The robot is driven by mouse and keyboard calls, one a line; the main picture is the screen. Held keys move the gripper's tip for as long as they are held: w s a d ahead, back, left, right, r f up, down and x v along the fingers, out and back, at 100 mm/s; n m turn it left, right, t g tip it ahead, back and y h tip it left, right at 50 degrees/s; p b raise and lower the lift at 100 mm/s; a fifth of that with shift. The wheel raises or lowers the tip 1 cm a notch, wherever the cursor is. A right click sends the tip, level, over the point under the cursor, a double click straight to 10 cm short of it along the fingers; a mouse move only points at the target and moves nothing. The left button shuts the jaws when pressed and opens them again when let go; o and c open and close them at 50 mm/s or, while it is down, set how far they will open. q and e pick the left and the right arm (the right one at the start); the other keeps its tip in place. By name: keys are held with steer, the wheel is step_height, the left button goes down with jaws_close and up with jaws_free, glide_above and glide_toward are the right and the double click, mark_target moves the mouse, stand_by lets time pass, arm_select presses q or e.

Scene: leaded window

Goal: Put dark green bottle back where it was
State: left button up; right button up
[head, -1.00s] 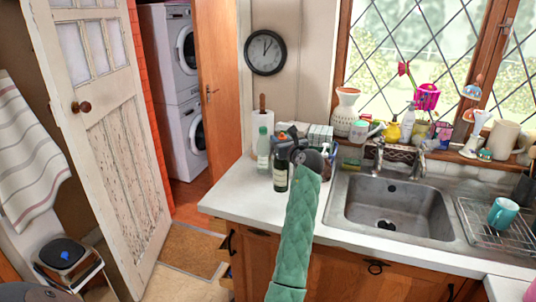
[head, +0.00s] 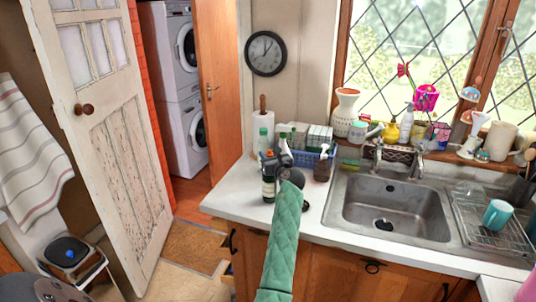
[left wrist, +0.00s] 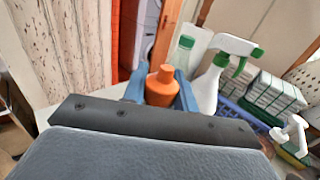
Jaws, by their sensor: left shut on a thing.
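The dark green bottle (head: 268,188) is upright near the left end of the white counter, with a pale label on its side. Its orange cap (left wrist: 161,86) shows between the blue fingers in the left wrist view. My left gripper (head: 274,163) is shut on the bottle near its top. I cannot tell whether the bottle's base touches the counter. My right gripper is not in view.
A clear green-capped bottle (head: 263,142), a white-and-green spray bottle (left wrist: 207,90) and a blue basket (head: 311,159) with boxes stand close behind. The sink (head: 390,210) is to the right. The counter's front-left corner (head: 225,203) is clear.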

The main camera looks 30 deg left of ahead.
arm_select(q)
steer(key=o, duration=1.1)
steer(key=shift+f, duration=0.1)
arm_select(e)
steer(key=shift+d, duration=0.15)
arm_select(q)
steer(key=shift+d, duration=0.1)
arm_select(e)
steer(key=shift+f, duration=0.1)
arm_select(q)
steer(key=shift+s+d, duration=0.2)
steer(key=shift+d, duration=0.1)
steer(key=b+v, duration=0.1)
steer(key=v, duration=0.2)
steer(key=shift+f+b, duration=0.1)
steer(key=shift+b, duration=0.2)
steer(key=b+v, duration=0.1)
steer(key=v, duration=0.3)
steer(key=b+v, duration=0.1)
steer(key=v, duration=0.3)
steer(key=shift+d+r, duration=0.1)
steer(key=shift+r, duration=0.15)
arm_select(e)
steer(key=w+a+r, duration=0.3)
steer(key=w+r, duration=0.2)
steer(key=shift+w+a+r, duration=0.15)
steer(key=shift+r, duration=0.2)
